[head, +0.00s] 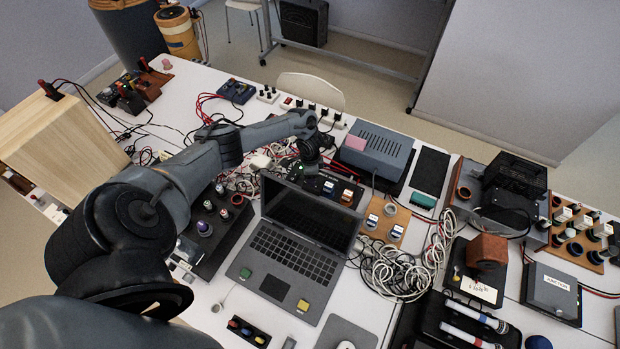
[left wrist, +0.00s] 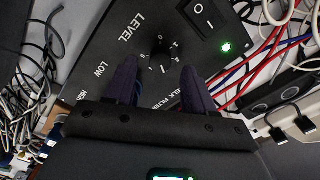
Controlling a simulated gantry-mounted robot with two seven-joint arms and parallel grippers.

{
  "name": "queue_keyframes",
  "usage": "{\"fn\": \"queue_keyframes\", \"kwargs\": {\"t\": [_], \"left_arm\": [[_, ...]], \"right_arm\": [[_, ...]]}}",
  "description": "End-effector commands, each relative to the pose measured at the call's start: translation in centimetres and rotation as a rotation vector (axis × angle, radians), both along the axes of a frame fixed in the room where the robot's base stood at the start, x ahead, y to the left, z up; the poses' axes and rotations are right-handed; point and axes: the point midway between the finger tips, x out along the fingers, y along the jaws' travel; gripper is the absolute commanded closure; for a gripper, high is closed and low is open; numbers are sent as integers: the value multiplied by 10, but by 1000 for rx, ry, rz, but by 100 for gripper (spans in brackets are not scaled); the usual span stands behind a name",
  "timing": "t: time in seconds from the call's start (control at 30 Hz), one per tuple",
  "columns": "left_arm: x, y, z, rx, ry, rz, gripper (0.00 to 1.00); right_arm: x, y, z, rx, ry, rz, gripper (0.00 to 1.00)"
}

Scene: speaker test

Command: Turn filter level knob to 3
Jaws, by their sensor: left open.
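The filter level knob (left wrist: 159,55) is a small dark knob on a black panel (left wrist: 118,34) in the left wrist view. White numbers ring it, and the words LEVEL and LOW are printed beside it. Its exact setting is too small to read. My left gripper (left wrist: 159,67) is open, with one dark finger on each side of the knob. I cannot tell whether either finger touches it. In the head view my left gripper (head: 313,152) points down behind the laptop and hides most of the panel. My right gripper is in neither view.
A black rocker switch (left wrist: 204,17) and a lit green lamp (left wrist: 226,47) sit close to the knob. An open laptop (head: 295,255) stands in front, and a grey box (head: 376,148) to the right. Red and white cables (head: 395,272) lie around. The table is crowded.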

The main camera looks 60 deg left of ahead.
Motion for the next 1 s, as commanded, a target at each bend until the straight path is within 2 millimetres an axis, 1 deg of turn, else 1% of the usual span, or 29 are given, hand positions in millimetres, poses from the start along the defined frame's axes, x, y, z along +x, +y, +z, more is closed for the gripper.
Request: {"fn": "queue_keyframes", "kwargs": {"t": [0.03,0.3,0.5,0.7,1.0], "left_arm": [[0,2,12,3,-1,-1,46],[1,1,57,2,-3,-1,46],[0,1,77,1,0,0,46],[0,0,83,0,0,0,46],[0,0,83,0,0,0,46]], "right_arm": [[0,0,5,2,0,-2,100],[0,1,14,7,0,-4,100],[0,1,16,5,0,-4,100],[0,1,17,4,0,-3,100],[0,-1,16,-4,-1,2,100]]}}
